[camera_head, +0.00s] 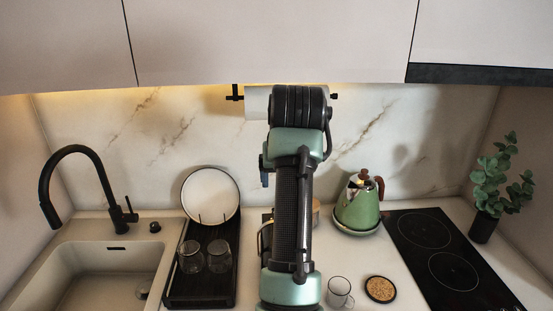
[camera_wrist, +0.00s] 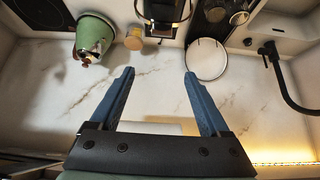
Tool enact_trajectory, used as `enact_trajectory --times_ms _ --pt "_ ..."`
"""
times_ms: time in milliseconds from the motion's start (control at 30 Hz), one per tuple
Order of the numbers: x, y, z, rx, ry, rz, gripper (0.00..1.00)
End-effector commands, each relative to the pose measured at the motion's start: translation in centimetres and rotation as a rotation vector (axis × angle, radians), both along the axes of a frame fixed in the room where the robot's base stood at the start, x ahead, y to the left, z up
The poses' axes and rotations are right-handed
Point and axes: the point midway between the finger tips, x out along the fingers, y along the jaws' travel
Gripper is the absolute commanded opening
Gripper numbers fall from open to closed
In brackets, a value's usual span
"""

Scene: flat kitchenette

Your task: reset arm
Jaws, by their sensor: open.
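My gripper (camera_wrist: 158,92) shows in the wrist view with its two blue fingers spread wide and nothing between them. The wrist view is turned over, with the counter items along its top edge and the marble backsplash (camera_wrist: 50,62) behind the fingers. In the head view my arm rises through the middle of the picture, in front of the backsplash (camera_head: 115,135). Only a small blue part of the gripper shows there, at the left of the arm, and its fingertips are hidden.
A green kettle (camera_head: 358,207), a mug (camera_head: 340,292) and a cork coaster (camera_head: 380,289) are right of my arm. Left are a drying rack (camera_head: 172,290) with a plate (camera_head: 210,187) and glasses, and a black faucet (camera_head: 47,190). Cabinets (camera_head: 270,40) hang above a paper roll (camera_head: 257,103).

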Motion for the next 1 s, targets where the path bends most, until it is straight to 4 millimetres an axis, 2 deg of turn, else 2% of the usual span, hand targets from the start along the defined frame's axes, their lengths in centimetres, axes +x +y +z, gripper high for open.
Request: enact_trajectory --times_ms 67,167,267,333,467,500,633,700,800,900,1000 --pt "0.5 0.2 1.1 -0.010 -0.110 -0.004 0.80" --pt "0.9 0.6 4.2 -0.027 -0.324 -0.010 0.80" --pt "-0.1 1.1 8.6 -0.039 -0.574 -0.017 0.80" --pt "-1.7 1.6 11.9 -0.045 -0.749 -0.018 0.80" --pt "-6.8 2.8 18.1 -0.045 -1.073 -0.013 0.80" --pt "-8.9 3.2 19.9 -0.043 -1.171 -0.010 0.80" --pt "-16.2 4.1 24.8 -0.032 -1.453 -0.001 0.80" --pt "-19.6 4.5 26.4 -0.025 -1.564 0.002 0.80" --pt "-23.1 4.8 27.9 -0.018 -1.672 0.006 0.80" --pt "-25.0 4.9 28.7 -0.013 -1.728 0.009 0.80" --pt "-25.6 5.0 28.9 -0.011 -1.745 0.010 0.80"
